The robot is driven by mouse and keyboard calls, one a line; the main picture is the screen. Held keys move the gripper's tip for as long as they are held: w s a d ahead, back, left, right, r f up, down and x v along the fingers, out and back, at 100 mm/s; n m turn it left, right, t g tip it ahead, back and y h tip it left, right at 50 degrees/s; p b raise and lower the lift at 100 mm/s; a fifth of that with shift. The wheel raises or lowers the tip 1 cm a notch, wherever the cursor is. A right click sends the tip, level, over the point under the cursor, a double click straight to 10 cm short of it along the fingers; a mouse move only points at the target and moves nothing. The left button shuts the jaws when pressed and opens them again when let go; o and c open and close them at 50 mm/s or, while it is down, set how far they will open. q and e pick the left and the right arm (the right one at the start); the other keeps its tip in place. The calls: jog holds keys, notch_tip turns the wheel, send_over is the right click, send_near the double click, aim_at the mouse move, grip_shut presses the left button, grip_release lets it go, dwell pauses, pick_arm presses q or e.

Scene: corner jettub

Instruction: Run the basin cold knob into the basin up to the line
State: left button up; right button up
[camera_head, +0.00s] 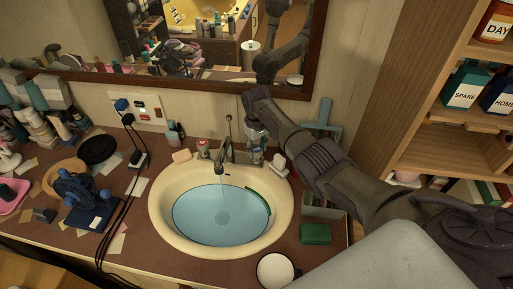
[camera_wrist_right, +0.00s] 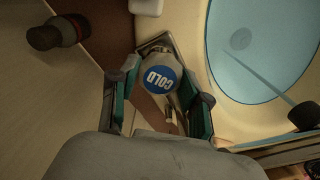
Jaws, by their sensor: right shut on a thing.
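The cold knob (camera_wrist_right: 160,79) has a blue cap reading COLD. My right gripper (camera_head: 256,133) reaches down to it behind the basin (camera_head: 160,222), at the right of the faucet (camera_head: 227,150). In the right wrist view its two fingers stand on either side of the knob, and the gripper is shut on it. Blue water (camera_head: 210,222) stands in the basin, and a thin stream falls from the spout. The line (camera_head: 259,199) is a green arc on the basin's right inner wall; the water's edge lies close to it. My left gripper is not in view.
A red-topped knob (camera_head: 203,147) and a soap bar (camera_head: 181,156) stand left of the faucet. A white cup (camera_head: 275,271) and green block (camera_head: 315,233) are at the front right. Black cables (camera_head: 125,205) cross the counter on the left. A wooden shelf rises at right.

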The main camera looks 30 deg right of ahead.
aim_at(256, 149)
jog(key=shift+w+r, duration=0.1)
jog(key=o, duration=1.2)
jog(key=shift+c, duration=0.2)
jog(key=shift+r, duration=0.15)
notch_tip(256, 149, up, 12)
jog(key=shift+f, duration=0.2)
